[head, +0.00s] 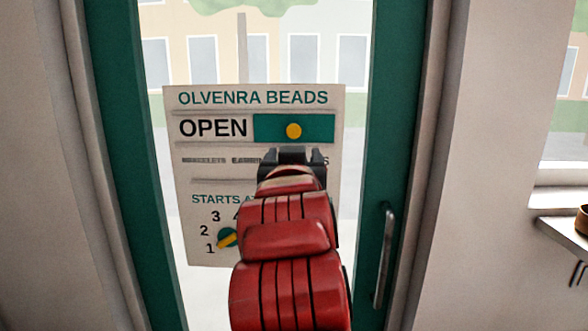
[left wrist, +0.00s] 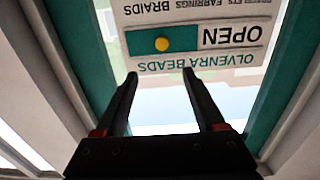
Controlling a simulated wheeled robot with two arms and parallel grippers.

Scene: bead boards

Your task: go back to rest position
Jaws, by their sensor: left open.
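The white "OLVENRA BEADS" sign (head: 215,160) hangs on the glass door. Its slot reads OPEN, and a teal slider (head: 268,125) with a yellow knob (head: 293,131) covers the right part. Lower left is a teal dial with a yellow pointer (head: 226,239), its visible end toward 1. My left gripper (head: 294,151) is in front of the sign, just below the knob in the picture. In the left wrist view the sign is upside down, and the open, empty jaws (left wrist: 160,74) are apart from the knob (left wrist: 162,44). My red arm hides the sign's lower right. My right gripper is not seen.
The teal door frame (head: 383,120) surrounds the glass, with a metal handle (head: 384,257) on the right. Pale walls stand on both sides. A shelf (head: 562,236) with a brown bowl partly in view juts out at the right edge.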

